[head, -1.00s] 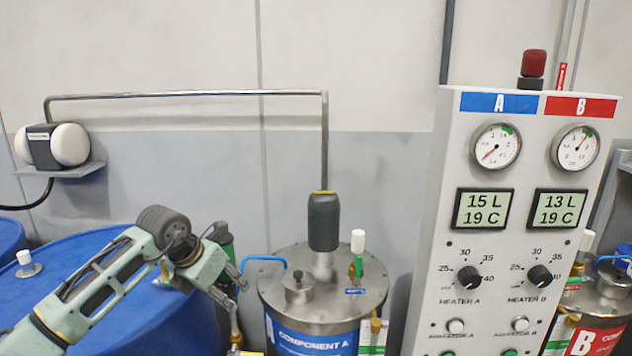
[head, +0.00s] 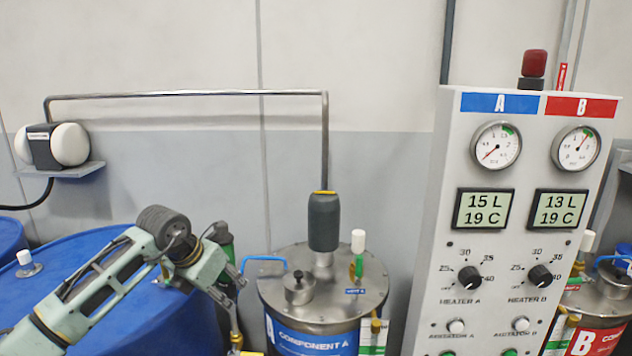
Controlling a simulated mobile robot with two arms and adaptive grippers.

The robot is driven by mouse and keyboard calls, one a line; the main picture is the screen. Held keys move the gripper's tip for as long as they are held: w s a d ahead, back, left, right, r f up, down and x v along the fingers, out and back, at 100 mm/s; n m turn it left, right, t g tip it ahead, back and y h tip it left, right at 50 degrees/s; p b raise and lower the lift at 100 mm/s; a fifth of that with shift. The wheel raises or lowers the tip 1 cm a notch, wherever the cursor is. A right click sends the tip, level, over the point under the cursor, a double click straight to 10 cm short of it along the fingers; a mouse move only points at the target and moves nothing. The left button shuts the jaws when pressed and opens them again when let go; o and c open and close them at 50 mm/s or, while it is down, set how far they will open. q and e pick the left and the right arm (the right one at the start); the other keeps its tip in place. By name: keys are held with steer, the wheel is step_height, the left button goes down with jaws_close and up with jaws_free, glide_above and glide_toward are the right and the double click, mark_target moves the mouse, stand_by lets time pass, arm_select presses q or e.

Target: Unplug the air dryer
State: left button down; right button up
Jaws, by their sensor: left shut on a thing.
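A dark and green upright cylinder, which looks like the air dryer (head: 224,238), stands beside the blue drum, left of the Component A tank. My left gripper (head: 236,283) reaches in from the lower left in front of it. Its fingers are shut on the cylinder, though the contact is partly hidden by the gripper itself. A brass-coloured fitting (head: 236,338) shows below the fingers. The lower part of the cylinder and its connection are hidden. My right gripper is not in view.
The Component A tank (head: 380,290) with a blue handle (head: 264,259) is close on the right. The blue drum (head: 90,254) lies under my left arm. A control panel (head: 430,240) stands at the right. A white unit (head: 70,145) sits on a wall shelf.

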mark_target(227, 276)
arm_select(q)
steer(key=shift+w+d+r, duration=0.1)
steer(key=shift+d+r, duration=0.05)
steer(key=shift+r, duration=0.1)
steer(key=shift+w+d+r, duration=0.15)
steer(key=shift+w, duration=0.05)
steer(key=shift+r+p, duration=0.1)
steer(key=shift+p, duration=0.2)
steer(key=shift+w+r, duration=0.1)
steer(key=shift+r, duration=0.3)
steer(key=shift+r+p, duration=0.45)
steer(key=shift+r, duration=0.1)
steer(key=shift+w+d, duration=0.15)
steer(key=shift+w, duration=0.15)
steer(key=shift+s+a+r+p, duration=0.25)
steer(key=shift+r+p, duration=0.3)
steer(key=shift+r, duration=0.45)
